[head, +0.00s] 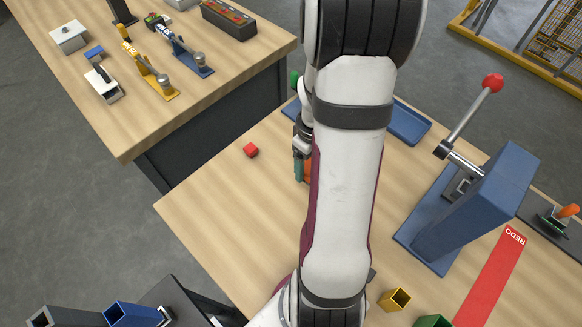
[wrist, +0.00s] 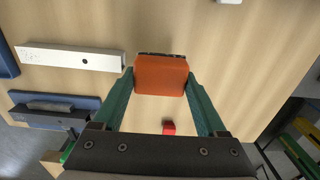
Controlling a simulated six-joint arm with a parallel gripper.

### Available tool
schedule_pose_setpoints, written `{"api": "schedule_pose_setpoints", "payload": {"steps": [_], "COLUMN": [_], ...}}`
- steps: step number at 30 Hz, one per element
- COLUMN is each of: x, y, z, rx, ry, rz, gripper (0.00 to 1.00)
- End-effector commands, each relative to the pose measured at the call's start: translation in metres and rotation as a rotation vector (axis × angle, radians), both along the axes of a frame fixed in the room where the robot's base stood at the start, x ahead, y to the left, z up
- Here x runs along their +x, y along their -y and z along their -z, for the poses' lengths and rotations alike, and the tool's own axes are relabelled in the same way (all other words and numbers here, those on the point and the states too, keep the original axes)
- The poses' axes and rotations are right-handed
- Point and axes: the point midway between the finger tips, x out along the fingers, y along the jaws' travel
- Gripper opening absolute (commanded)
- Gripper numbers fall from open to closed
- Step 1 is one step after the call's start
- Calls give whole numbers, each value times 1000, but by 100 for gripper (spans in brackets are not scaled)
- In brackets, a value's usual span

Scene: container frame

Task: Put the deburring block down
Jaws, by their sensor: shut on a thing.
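The deburring block (wrist: 161,75) is an orange block with a dark strip along its far edge. In the wrist view it sits between the two green fingers of my gripper (wrist: 161,80), which is shut on it. In the head view my gripper (head: 300,170) is over the wooden table, left of my arm. A small part of the orange block (head: 308,171) shows there; my arm hides the rest. I cannot tell whether the block touches the table.
A small red cube (head: 251,150) lies left of my gripper, with bare table around it. A blue tray (head: 410,124) is behind my arm. A blue lever press (head: 480,205) and a red REDO strip (head: 492,275) are on the right. A white bar (wrist: 70,57) shows in the wrist view.

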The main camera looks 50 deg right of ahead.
Motion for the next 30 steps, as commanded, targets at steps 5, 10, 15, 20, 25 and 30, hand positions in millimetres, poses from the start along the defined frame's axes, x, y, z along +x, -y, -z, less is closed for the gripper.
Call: {"api": "schedule_pose_setpoints", "payload": {"steps": [5, 10, 15, 20, 25, 30], "x": [35, 40, 40, 40, 40, 40], "y": [-13, -15, -14, -14, -14, -14], "z": [22, 50, 66, 65, 68, 67], "rx": [1, 3, 0, -1, 0, 0], "ry": [-1, -4, 0, 0, 0, 0], "rz": [-2, 2, 2, 2, 2, 2], "gripper": [4, 4, 4, 4, 83, 100]}}
